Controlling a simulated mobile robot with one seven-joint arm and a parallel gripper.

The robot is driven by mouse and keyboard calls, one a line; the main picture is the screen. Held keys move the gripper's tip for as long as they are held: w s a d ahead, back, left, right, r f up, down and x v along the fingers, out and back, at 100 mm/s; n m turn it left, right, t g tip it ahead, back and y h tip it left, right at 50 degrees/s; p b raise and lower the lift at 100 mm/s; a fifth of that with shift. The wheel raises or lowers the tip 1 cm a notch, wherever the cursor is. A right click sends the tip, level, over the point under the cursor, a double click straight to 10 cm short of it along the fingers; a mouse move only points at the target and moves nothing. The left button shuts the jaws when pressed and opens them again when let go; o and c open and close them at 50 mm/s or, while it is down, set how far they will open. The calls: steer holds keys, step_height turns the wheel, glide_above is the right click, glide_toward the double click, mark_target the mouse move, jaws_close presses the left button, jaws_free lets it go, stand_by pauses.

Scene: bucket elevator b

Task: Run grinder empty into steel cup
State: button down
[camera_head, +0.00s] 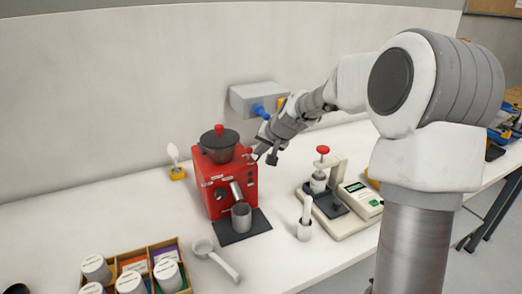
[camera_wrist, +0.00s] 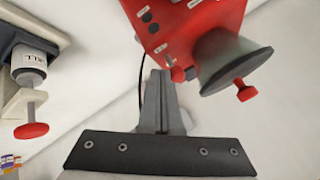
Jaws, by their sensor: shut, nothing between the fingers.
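The red grinder (camera_head: 224,183) stands on the white bench, with a dark hopper (camera_head: 219,143) and red knob on top. The steel cup (camera_head: 241,216) stands upright under the grinder's spout on a dark mat. In the wrist view the grinder (camera_wrist: 185,30) is at the upper right, with its hopper (camera_wrist: 228,60) pointing toward the lower right. My gripper (camera_head: 253,155) is shut and empty beside the grinder's upper right side. In the wrist view its fingertips (camera_wrist: 160,75) are close to a small red-tipped control (camera_wrist: 178,74); I cannot tell whether they touch. The cup is not in the wrist view.
A press with a red knob (camera_head: 322,150) and a scale (camera_head: 358,200) stand to the right. A wooden box of jars (camera_head: 110,266) is at front left. A grey wall box (camera_head: 254,97) is behind.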

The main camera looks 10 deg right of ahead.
steer(key=shift+r, duration=0.1)
steer(key=shift+w+r+p, duration=0.1)
steer(key=shift+p, duration=1)
steer(key=shift+g, duration=0.3)
